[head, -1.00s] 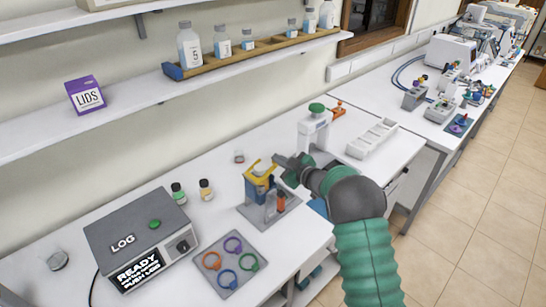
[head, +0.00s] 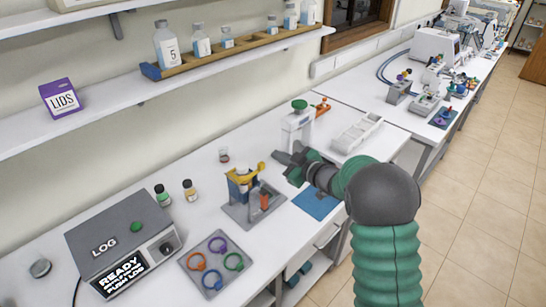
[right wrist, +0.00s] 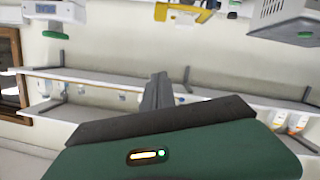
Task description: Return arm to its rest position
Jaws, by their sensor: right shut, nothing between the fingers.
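My right gripper (head: 286,158) is in the middle of the head view, above the bench and just right of the yellow-topped blue device (head: 241,180). It is shut and empty, and a small gap seems to part it from the device. The shut fingers also show in the right wrist view (right wrist: 158,92), pointing towards the wall shelves. My right arm, green and grey, comes in from the lower right. My left gripper is in neither view.
A grey mat with coloured rings (head: 213,262) lies in front. A white dispenser with a green top (head: 297,125) and a white tray (head: 357,133) stand behind the gripper. Shelves line the wall.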

